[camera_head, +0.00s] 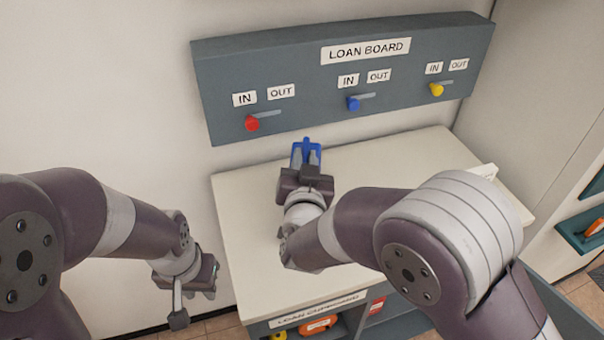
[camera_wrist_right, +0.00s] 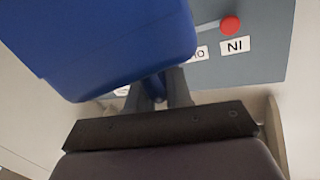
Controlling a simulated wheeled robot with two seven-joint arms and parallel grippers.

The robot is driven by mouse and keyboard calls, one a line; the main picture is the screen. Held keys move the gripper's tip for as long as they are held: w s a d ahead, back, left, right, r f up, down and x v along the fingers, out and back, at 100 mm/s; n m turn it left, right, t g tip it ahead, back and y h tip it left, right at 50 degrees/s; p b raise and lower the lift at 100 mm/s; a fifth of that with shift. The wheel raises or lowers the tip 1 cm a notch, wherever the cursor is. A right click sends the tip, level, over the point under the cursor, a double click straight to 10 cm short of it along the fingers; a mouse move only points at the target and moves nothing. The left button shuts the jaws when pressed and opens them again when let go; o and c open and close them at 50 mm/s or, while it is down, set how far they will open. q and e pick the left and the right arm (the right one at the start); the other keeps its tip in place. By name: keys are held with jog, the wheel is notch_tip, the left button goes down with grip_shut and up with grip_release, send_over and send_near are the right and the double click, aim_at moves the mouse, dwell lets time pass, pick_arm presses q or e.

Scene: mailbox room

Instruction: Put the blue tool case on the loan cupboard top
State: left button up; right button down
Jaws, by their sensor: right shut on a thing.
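The blue tool case (camera_head: 297,154) is at the back of the loan cupboard top (camera_head: 400,170), below the loan board. My right gripper (camera_head: 307,160) is shut on it. In the right wrist view the case (camera_wrist_right: 110,40) fills the upper left, with its handle between the fingers (camera_wrist_right: 158,88). I cannot tell whether the case rests on the top or is just above it. Most of it is hidden by my gripper in the head view. My left gripper (camera_head: 195,290) hangs empty left of the cupboard; its jaw opening is unclear.
The loan board (camera_head: 300,75) on the wall has red (camera_head: 252,123), blue (camera_head: 353,104) and yellow (camera_head: 436,90) knobs by IN and OUT labels. The cupboard top is mostly bare. Orange and red items lie in the open shelves below. A teal tray (camera_head: 585,230) is at the right.

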jog(key=shift+a+f, duration=0.3)
notch_tip(320, 180, down, 3)
jog(key=shift+f, duration=0.2)
jog(key=shift+w+f, duration=0.1)
jog(key=c, duration=1.4)
grip_release()
jog(key=shift+f, duration=0.2)
jog(key=o, duration=0.4)
jog(key=shift+c, duration=0.2)
jog(key=shift+s+r, duration=0.15)
jog(key=shift+s, duration=0.05)
jog(key=s+b, duration=0.1)
jog(key=s, duration=1.1)
jog(key=shift+r+b, duration=0.3)
jog(key=shift+r, duration=0.05)
